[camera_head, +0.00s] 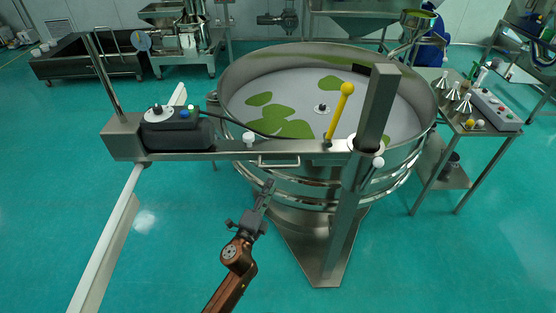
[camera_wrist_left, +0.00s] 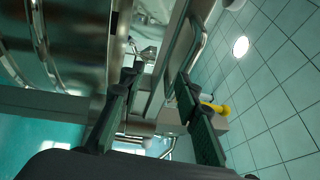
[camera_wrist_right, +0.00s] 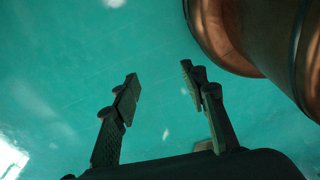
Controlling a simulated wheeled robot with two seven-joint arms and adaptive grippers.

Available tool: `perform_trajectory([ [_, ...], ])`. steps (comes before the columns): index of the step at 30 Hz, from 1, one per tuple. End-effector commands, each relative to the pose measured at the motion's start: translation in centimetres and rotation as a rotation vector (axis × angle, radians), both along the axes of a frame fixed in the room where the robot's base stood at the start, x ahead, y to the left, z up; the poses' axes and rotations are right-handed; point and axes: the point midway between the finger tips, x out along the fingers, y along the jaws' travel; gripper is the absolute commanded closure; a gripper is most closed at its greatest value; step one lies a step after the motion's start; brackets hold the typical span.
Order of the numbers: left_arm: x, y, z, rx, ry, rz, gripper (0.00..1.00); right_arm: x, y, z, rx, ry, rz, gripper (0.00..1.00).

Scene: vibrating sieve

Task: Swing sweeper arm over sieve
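The round steel sieve (camera_head: 250,78) stands in the middle of the head view, with green patches on its pale screen. A long steel beam, seemingly the sweeper arm (camera_head: 225,152), runs across in front of the sieve from a post at the right to a black control box at the left. A small bar handle (camera_head: 278,164) is on the beam's near side. My left gripper (camera_head: 268,184) is just below this handle, apart from it. In the left wrist view its fingers (camera_wrist_left: 157,85) are spread and empty. My right gripper (camera_wrist_right: 160,72) is open and empty above the floor.
A yellow-knobbed lever (camera_head: 346,90) rises near the upright post (camera_head: 377,105). A side table (camera_head: 455,124) with flasks stands right of the sieve. A dark trough (camera_head: 85,65) stands at the back left.

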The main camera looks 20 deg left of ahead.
Motion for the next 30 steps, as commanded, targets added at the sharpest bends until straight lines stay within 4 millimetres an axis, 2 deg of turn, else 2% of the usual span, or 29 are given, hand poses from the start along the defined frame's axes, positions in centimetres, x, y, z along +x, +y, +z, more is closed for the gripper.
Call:
perform_trajectory([
  [1, -0.2, -0.3, 1.9, 0.018, -0.027, -0.001, 0.7, -0.5, 0.0, 0.5, -0.001, 0.007, -0.002, 0.6],
  [3, -0.3, -0.5, 3.2, 0.033, -0.05, -0.002, 0.7, -1.1, -0.1, 0.6, 0.0, 0.013, -0.003, 0.6],
  [6, 0.3, -0.7, 3.9, 0.042, -0.062, -0.002, 0.7, -1.4, -0.1, 0.7, -0.001, 0.018, -0.004, 0.6],
  [18, 6.0, -1.3, 4.8, 0.038, -0.058, -0.001, 0.7, -0.4, 0.0, 1.4, -0.001, 0.006, -0.002, 0.6],
  [23, 7.0, -1.5, 4.8, 0.038, -0.057, -0.001, 0.7, -0.3, 0.1, 1.5, 0.002, 0.003, -0.002, 0.6],
  [30, 7.1, -1.5, 4.8, 0.037, -0.057, -0.001, 0.7, -0.3, 0.3, 1.5, 0.003, 0.003, -0.003, 0.6],
])
